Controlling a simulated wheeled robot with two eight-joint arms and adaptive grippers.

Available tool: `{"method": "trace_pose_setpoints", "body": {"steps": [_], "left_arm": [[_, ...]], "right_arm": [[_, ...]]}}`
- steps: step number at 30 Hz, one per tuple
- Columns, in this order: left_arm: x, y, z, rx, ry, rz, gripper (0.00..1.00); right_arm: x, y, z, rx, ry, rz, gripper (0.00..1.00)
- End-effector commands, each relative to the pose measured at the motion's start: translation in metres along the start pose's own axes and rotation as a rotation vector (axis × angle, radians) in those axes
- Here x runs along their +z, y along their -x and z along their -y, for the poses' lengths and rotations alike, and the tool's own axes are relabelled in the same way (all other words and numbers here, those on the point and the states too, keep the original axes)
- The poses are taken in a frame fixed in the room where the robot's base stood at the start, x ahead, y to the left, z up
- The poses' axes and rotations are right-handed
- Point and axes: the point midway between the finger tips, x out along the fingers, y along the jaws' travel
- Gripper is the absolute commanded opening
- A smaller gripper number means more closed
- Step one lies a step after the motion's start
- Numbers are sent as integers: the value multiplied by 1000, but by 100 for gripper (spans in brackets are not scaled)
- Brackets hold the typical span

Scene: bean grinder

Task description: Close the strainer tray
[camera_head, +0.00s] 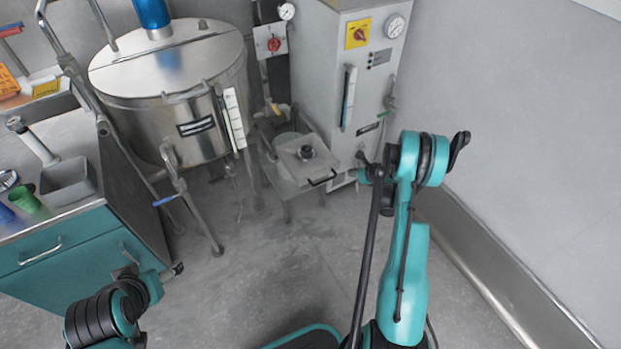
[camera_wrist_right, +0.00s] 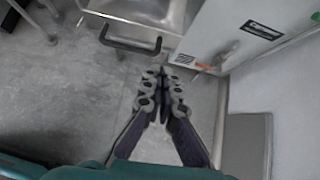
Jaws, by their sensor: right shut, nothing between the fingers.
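The strainer tray shows as a square metal unit (camera_head: 300,166) low on a stand, with a round black knob on its top. Its black bar handle (camera_head: 323,178) sticks out at the front right. The handle also shows in the right wrist view (camera_wrist_right: 130,42), at the top. How far the tray is drawn out I cannot tell. My right gripper (camera_wrist_right: 162,76) is shut and empty, its fingertips below and right of the handle in that view, apart from it. In the head view it is small and dark beside the handle. My left arm (camera_head: 110,310) is at the lower left; its gripper is unclear.
A large steel tank (camera_head: 175,85) stands left of the tray. A teal counter (camera_head: 60,250) is at the left. The floor (camera_head: 260,265) in front is clear.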

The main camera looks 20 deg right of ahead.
Motion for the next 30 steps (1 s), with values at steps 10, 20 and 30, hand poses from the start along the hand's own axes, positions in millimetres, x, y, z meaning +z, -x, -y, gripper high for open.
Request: {"method": "trace_pose_setpoints", "body": {"steps": [10,20,30], "left_arm": [[7,-10,0,0,0,0,74],[22,-31,0,0,0,0,74],[30,-42,0,0,0,0,74]], "right_arm": [[-11,-37,3,-1,-50,6,0],[-11,-108,3,-1,-47,6,0],[18,-133,5,-1,-48,6,0]]}}
